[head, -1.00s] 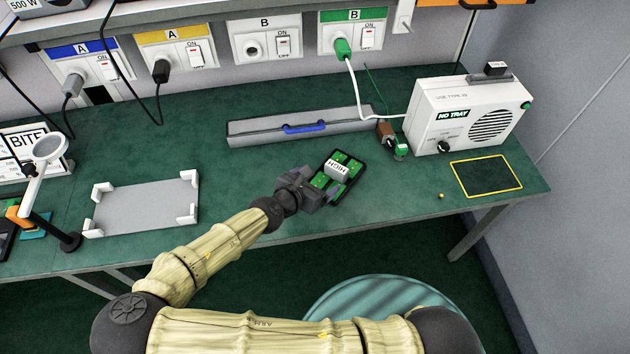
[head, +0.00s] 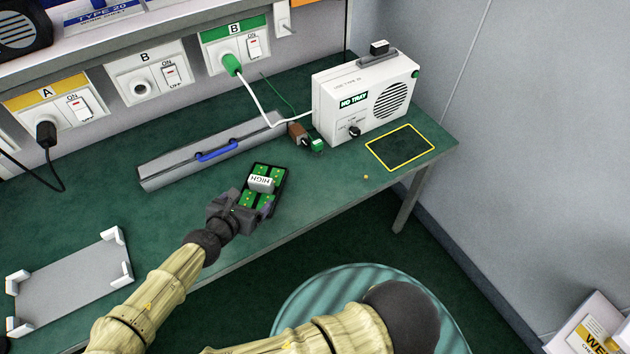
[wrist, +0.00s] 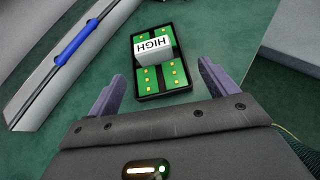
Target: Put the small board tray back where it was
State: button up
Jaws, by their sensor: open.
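The small board tray (head: 284,182) is a black tray with green boards and a white block marked HIGH. It lies on the green bench near the front edge. It also shows in the wrist view (wrist: 151,97). My gripper (head: 249,203) is open at the tray's near end. In the wrist view its fingers (wrist: 161,78) stand apart, one on each side of that end. A yellow-outlined dark rectangle (head: 402,147) on the bench at the right is empty. Beside it stands a white box (head: 365,98) marked NO TRAY.
A long grey bar with a blue handle (head: 215,150) lies behind the tray. A brown-and-green plug piece (head: 298,133) and a small yellow ball (head: 365,177) are to the right. A grey tray with white corners (head: 70,280) is at left. Bench between tray and rectangle is mostly clear.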

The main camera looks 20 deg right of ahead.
jog(key=d+f+m+g, duration=0.1)
jog(key=d+m, duration=0.1)
jog(key=s+d+m+g, duration=0.1)
jog(key=d+m+g, duration=0.1)
jog(key=d+f+m+g, duration=0.1)
jog(key=d, duration=0.1)
jog(key=shift+s+d+f+m+h, duration=0.25)
jog(key=shift+s+f+m+h, duration=0.05)
jog(key=shift+s+f+m, duration=0.1)
jog(key=s+d+m+g, duration=0.1)
jog(key=m, duration=0.1)
jog(key=s+d+m+g+y, duration=0.1)
jog(key=m+g, duration=0.1)
jog(key=m, duration=0.1)
jog(key=s+d+m+g+y, duration=0.1)
jog(key=d+m, duration=0.1)
jog(key=shift+s+r, duration=0.15)
jog(key=shift+s, duration=0.1)
jog(key=s+d+r+m+y, duration=0.2)
jog(key=d+r+m, duration=0.2)
jog(key=r+m, duration=0.4)
jog(key=s+d+r+m+y, duration=0.2)
jog(key=d+r+m, duration=0.3)
jog(key=r+m, duration=0.3)
jog(key=shift+r+m+y, duration=0.3)
jog(key=shift+r, duration=0.15)
jog(key=shift+r, duration=0.15)
notch_tip(320, 180, up, 6)
jog(key=p, duration=0.6)
